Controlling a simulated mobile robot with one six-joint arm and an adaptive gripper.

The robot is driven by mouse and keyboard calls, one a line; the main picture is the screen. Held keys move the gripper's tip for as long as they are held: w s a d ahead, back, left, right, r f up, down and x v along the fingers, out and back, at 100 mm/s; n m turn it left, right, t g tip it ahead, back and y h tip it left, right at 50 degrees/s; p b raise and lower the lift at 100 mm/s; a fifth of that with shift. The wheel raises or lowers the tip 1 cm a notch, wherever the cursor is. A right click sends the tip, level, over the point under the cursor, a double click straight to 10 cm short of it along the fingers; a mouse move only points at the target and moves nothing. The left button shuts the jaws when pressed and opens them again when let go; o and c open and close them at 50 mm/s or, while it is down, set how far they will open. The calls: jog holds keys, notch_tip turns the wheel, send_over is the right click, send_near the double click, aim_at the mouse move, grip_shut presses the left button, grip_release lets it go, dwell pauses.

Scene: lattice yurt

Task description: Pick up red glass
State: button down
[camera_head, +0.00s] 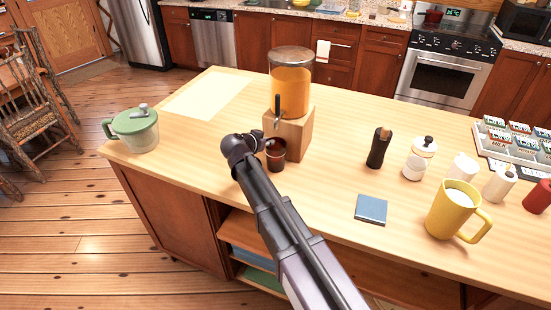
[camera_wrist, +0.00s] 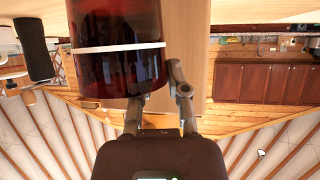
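The red glass (camera_head: 275,155) is a small dark red cup. It stands upright on the wooden counter, in front of the dispenser's wooden stand (camera_head: 296,132). In the wrist view the red glass (camera_wrist: 115,45) is large, see-through and dark red with a pale band, filling the upper left of centre. My gripper (camera_head: 261,144) is at the glass's left side in the head view. In the wrist view my gripper (camera_wrist: 160,92) has its fingers apart. One finger is beside the glass and the other is partly hidden by it. Nothing appears held.
The dispenser (camera_head: 291,88) of orange drink rises close behind the glass. A green-lidded pitcher (camera_head: 135,130) stands at left. A dark grinder (camera_head: 378,148), a blue square (camera_head: 371,209), a yellow mug (camera_head: 455,210) and several containers are at right. The counter between dispenser and pitcher is mostly clear.

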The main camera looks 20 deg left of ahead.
jog(key=shift+r, duration=0.15)
dwell(0.4)
notch_tip(320, 180, up, 2)
jog(key=shift+p, duration=1.15)
jog(key=shift+r+p, duration=0.8)
jog(key=shift+p, duration=0.05)
jog(key=s+d+r+p, duration=0.1)
jog(key=s+d, duration=0.2)
jog(key=s, duration=1.2)
jog(key=shift+s+d, duration=0.15)
jog(key=shift+s, duration=0.2)
